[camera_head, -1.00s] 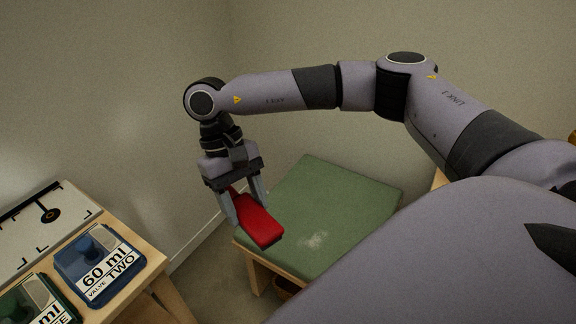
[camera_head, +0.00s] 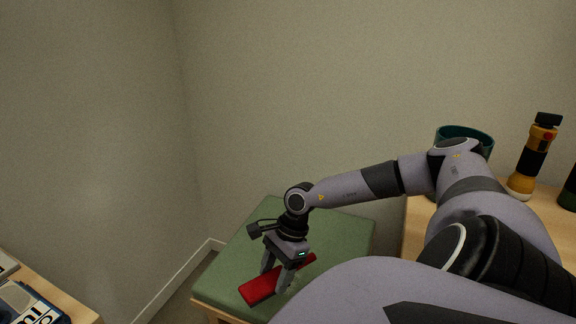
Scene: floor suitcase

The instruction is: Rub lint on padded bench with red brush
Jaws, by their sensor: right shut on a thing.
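The padded bench (camera_head: 340,226) has a green cushion on a wooden frame and stands near the corner of the walls. My right gripper (camera_head: 275,279) is shut on the red brush (camera_head: 258,290), a flat red block, and holds it low over the front part of the cushion. I cannot tell whether the brush touches the cushion. My left gripper is not in view.
A wooden table at the right (camera_head: 415,230) holds a teal container (camera_head: 470,133) and a yellow and black flashlight (camera_head: 532,158). Another wooden table (camera_head: 62,300) with a blue box (camera_head: 30,306) shows at the lower left. The back of the cushion is clear.

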